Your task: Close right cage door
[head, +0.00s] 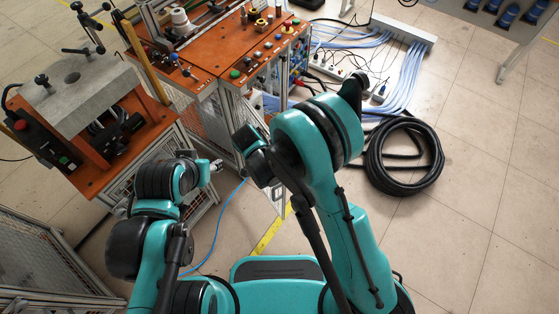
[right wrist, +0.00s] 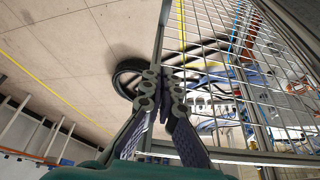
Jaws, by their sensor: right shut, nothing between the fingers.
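The right cage door is a wire-mesh panel (right wrist: 212,68) in a grey metal frame, filling the right half of the right wrist view. My right gripper (right wrist: 163,80) is shut and empty. Its fingertips overlap the door's edge post in the picture; I cannot tell whether they touch it. In the head view, part of what looks like the door (head: 268,196) shows below my right forearm, standing out from the orange-topped cabinet. My right arm hides the right gripper and much of the door there. My left gripper (head: 213,166) is beside the left machine, its fingers unclear.
The orange control bench (head: 205,65) with buttons stands at the back. A press machine (head: 80,85) on an orange-topped cage stands at the left, with another mesh panel (head: 45,255) below it. A coiled black hose (head: 432,165) and cables lie right.

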